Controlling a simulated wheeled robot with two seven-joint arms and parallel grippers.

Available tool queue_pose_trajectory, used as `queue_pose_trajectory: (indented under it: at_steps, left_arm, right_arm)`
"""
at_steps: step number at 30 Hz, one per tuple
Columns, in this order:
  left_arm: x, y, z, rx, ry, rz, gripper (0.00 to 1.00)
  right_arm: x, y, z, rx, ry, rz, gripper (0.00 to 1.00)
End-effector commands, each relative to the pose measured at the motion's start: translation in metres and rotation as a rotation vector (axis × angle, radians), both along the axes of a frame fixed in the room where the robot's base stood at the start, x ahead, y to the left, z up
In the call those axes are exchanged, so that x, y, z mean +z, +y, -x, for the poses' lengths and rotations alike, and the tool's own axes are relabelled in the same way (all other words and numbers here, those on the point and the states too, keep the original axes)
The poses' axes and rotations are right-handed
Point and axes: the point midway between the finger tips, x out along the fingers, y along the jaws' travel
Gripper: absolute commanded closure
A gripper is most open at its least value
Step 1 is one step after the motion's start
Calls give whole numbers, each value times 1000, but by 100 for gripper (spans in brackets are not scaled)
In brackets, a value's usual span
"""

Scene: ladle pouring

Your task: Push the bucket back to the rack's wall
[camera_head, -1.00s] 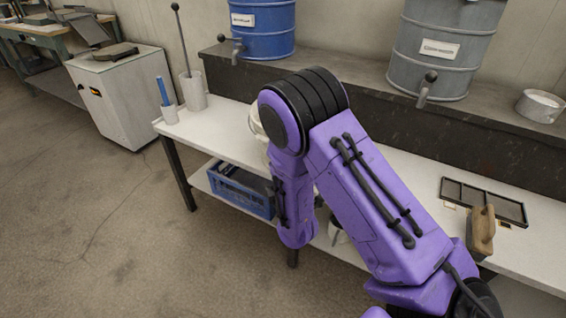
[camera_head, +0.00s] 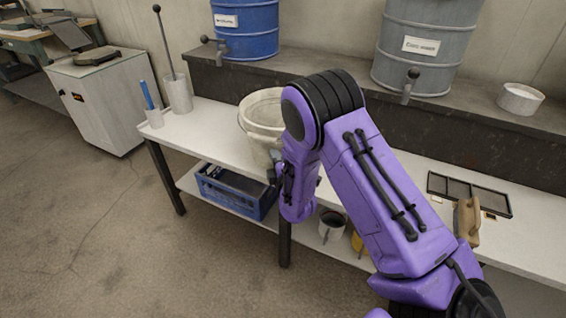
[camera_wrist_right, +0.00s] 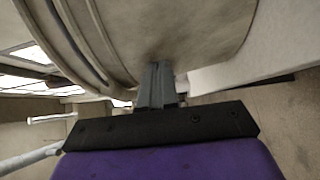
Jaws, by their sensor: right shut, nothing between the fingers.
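The white bucket (camera_head: 259,104) stands upright on the white rack top (camera_head: 215,135), in the head view left of my purple right arm, which hides its right side. A dark wall face (camera_head: 225,85) runs along the back of the rack top. My right gripper (camera_head: 274,158) is shut and empty, low at the front of the bucket. In the right wrist view, the bucket's pale side (camera_wrist_right: 190,25) fills the top, and the closed fingertips (camera_wrist_right: 158,68) are right at it. I cannot tell whether they touch it. My left gripper is not in view.
A blue barrel (camera_head: 250,30) and a grey barrel (camera_head: 425,60) with taps stand on the dark ledge. A cup with a blue handle (camera_head: 154,118) and a tall holder (camera_head: 179,95) stand to the left. A blue crate (camera_head: 236,192) is on the lower shelf.

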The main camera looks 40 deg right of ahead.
Motion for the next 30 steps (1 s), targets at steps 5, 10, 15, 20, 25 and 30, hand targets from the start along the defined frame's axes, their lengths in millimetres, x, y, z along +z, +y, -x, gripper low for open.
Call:
queue_pose_trajectory:
  at_steps: [5,10,15,20,25,30]
  left_arm:
    - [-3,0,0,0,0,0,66]
    - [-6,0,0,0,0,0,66]
    - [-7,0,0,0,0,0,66]
    - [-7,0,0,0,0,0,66]
    - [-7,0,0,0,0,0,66]
    - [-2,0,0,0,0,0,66]
  right_arm:
    - [-1,-10,-19,22,1,2,100]
    - [-2,-30,-29,21,0,1,100]
    - [-1,-41,-33,18,1,0,100]
    - [0,-42,-33,17,1,-1,100]
    - [0,-42,-33,18,2,-2,100]
    - [1,-22,-26,22,3,0,100]
